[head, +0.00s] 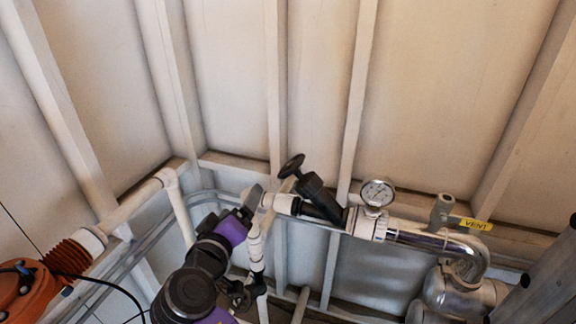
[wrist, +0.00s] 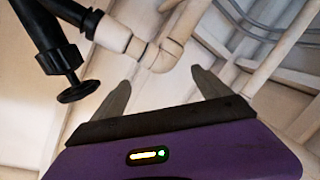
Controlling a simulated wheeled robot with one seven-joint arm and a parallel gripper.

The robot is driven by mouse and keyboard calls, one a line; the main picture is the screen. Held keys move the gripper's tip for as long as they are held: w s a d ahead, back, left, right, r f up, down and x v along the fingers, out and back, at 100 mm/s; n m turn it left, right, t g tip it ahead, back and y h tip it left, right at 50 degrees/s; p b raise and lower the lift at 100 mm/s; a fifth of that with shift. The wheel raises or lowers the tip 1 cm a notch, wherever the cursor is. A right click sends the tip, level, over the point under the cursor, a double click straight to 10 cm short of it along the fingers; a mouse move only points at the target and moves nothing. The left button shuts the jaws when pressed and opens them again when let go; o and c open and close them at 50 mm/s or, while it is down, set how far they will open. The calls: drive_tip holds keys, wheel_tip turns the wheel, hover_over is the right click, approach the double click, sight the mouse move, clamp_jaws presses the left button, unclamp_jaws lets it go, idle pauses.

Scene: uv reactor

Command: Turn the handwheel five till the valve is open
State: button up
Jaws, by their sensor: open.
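A black handwheel (head: 291,167) sits on the tilted stem of a black angled valve (head: 318,192) in the white pipe run, right of my gripper in the head view. No number shows on it, so I cannot tell if it is five. In the wrist view a black handwheel (wrist: 78,91) hangs from its valve body at the left, outside the fingers and apart from them. My gripper (wrist: 163,88) is open and empty, its fingers pointing toward a white pipe elbow (wrist: 158,55). In the head view my gripper (head: 256,196) is seen partly from behind. The valve's open or shut state cannot be told.
A pressure gauge (head: 377,192) and a yellow VENT label (head: 476,224) are right of the valve. A white vertical pipe (head: 256,243) runs close to my gripper. An orange device (head: 24,289) is at the lower left. Ribbed walls stand behind.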

wheel_tip(320, 180, up, 5)
drive_tip(key=m+h, duration=0.2)
drive_tip(key=h, duration=0.2)
drive_tip(key=m+g+h, duration=0.3)
drive_tip(key=m+h, duration=0.2)
drive_tip(key=h, duration=0.1)
approach(288, 169)
drive_tip(key=x, duration=0.3)
drive_tip(key=shift+p+x, duration=1)
drive_tip(key=shift+x, duration=3)
drive_tip(key=shift+f, duration=0.15)
drive_tip(key=c, duration=1.3)
drive_tip(key=shift+y+p, duration=0.5)
